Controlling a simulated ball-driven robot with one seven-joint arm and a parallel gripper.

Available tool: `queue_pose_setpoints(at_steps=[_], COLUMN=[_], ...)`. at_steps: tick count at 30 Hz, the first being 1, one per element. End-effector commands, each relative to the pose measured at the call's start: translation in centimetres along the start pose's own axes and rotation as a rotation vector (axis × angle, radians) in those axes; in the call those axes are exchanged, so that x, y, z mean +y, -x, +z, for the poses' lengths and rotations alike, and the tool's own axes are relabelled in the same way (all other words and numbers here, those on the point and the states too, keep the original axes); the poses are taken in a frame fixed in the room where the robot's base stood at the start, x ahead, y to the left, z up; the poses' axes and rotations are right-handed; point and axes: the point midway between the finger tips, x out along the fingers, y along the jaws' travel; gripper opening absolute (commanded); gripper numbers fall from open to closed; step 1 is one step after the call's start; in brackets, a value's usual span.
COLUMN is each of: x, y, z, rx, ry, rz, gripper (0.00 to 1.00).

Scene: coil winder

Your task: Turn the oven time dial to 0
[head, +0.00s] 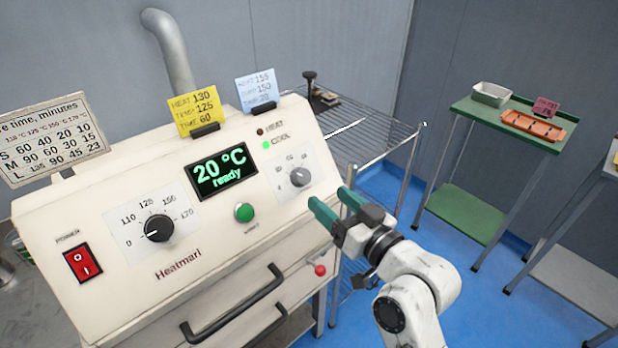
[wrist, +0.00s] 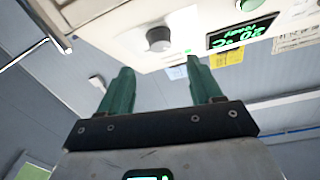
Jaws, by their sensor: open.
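The oven (head: 180,210) fills the left of the head view, its panel sloping toward me. The small grey dial (head: 300,177) at the panel's right, on a white numbered scale, appears to be the time dial; its pointer is too small to read. A grey knob (wrist: 158,39) shows in the wrist view, ahead of and between the fingers. My gripper (head: 331,201), with green fingers, is open and empty, just right of and below the dial, apart from it. Its fingers (wrist: 160,75) also show in the wrist view.
A black temperature dial (head: 158,229), red power switch (head: 82,262), green button (head: 244,212) and display (head: 222,171) reading "20 °C ready" share the panel. Oven handles (head: 235,305) stick out below. A wire rack (head: 370,135) stands behind, a green table (head: 500,120) at right.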

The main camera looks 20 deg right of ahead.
Motion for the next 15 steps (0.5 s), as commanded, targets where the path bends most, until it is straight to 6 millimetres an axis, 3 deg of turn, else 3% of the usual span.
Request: queue_pose_setpoints(at_steps=[7, 15], x=[-0.1, 0.0], y=[-4.7, -7.4], z=[-0.1, 0.0], rx=[-0.001, -0.002], ry=[0.0, -0.001], rz=[-0.002, 0.0], gripper=[0.65, 0.65])
